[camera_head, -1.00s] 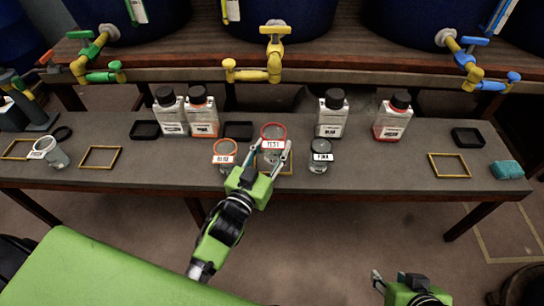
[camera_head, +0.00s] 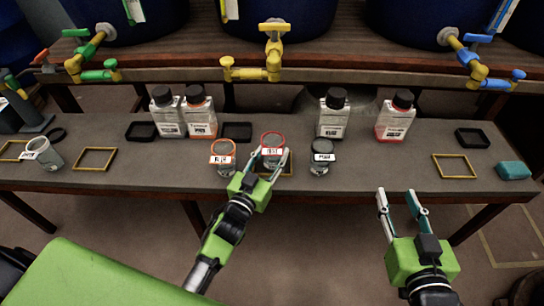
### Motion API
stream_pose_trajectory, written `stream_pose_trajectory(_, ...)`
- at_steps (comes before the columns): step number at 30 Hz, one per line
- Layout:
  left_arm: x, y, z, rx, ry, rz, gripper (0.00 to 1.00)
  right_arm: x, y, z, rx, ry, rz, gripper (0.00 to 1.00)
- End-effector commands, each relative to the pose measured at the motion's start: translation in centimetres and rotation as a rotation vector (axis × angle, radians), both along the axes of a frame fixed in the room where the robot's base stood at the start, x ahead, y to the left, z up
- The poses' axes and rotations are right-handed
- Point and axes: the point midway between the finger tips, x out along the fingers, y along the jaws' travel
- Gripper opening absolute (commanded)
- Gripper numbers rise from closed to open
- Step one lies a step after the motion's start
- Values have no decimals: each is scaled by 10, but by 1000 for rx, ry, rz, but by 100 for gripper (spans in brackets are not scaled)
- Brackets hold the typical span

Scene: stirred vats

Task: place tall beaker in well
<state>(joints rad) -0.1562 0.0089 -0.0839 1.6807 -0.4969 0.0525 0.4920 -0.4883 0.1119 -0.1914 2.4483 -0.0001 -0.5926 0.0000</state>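A clear beaker with a red rim and white label (camera_head: 272,148), which I take for the tall beaker, stands upright at the table's middle. My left gripper (camera_head: 271,152) has one finger on each side of it and appears closed on it. A yellow square frame (camera_head: 289,167), taken as the well, shows partly around its base; the gripper and beaker hide the rest, so I cannot tell if the base is seated. My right gripper (camera_head: 399,193) is open and empty in front of the table, at right.
An orange-rimmed beaker (camera_head: 223,158) stands close on the left, a dark-rimmed one (camera_head: 320,158) on the right. Bottles (camera_head: 334,116) stand behind. Empty yellow frames (camera_head: 455,177) and black trays (camera_head: 472,138) lie about. A teal block (camera_head: 513,170) lies far right; a tilted beaker (camera_head: 43,154) far left.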

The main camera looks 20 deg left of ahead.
Motion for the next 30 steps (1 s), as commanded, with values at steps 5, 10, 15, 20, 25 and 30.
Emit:
stream_pose_trajectory(5,0,0,-5,0,0,0,16,3,2,11,13,-50,3,35)
stream_pose_trajectory(10,0,0,-4,0,-1,0,16,3,2,11,13,-49,3,35)
stream_pose_trajectory(15,0,0,-6,-1,-1,0,16,4,3,14,16,-65,4,35)
stream_pose_trajectory(20,0,0,-7,-1,0,0,50,4,3,18,20,-81,4,35)
stream_pose_trajectory(25,0,0,-7,-1,0,0,54,4,3,17,20,-79,4,35)
stream_pose_trajectory(30,0,0,-6,-1,0,0,54,4,3,17,19,-78,4,35)
